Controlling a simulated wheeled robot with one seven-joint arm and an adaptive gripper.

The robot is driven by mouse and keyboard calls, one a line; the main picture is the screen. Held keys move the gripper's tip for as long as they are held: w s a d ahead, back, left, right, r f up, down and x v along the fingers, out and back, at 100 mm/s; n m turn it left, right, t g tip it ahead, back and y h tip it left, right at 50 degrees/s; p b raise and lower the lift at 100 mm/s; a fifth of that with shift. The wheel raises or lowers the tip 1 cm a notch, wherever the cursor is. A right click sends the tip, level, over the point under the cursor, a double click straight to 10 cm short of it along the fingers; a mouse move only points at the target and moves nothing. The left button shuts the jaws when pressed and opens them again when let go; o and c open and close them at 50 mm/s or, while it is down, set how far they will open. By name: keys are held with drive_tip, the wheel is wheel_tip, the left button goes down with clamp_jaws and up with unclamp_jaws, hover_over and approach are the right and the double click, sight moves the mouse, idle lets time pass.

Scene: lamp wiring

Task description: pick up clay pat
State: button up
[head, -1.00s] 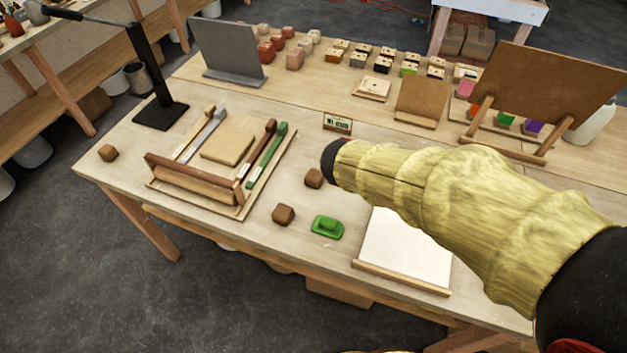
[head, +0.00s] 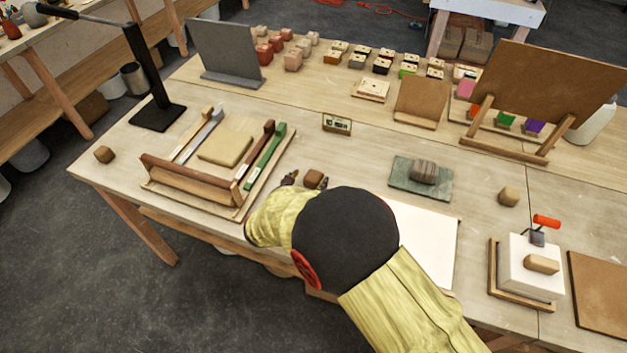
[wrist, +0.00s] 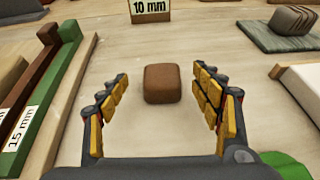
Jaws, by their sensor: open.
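A small brown clay pat (head: 313,179), a rounded cube, lies on the workbench. In the wrist view the brown pat (wrist: 162,84) sits between the two fingers, with bare tabletop showing on both sides. My gripper (wrist: 160,76) is open, its yellow-padded fingers on either side of the pat and apart from it. In the head view my gripper (head: 305,182) is mostly hidden behind my arm, with a dark fingertip showing left of the pat. Another brown lump (head: 105,154) lies at the bench's left end.
A "10 mm" card (wrist: 150,8) is beyond the pat. A striped lump (head: 424,172) rests on a green slab at right. A green object (wrist: 288,166) shows beside my gripper at lower right.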

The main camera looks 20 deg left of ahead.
sight(313, 176)
drive_tip(key=x, duration=0.3)
drive_tip(key=shift+w+d+f+b, duration=0.1)
drive_tip(key=shift+w+f+b, duration=0.05)
drive_tip(key=shift+w+b, duration=0.2)
drive_tip(key=shift+s, duration=0.1)
drive_tip(key=c, duration=0.3)
drive_tip(key=c, duration=1.1)
drive_tip(key=shift+c, duration=0.3)
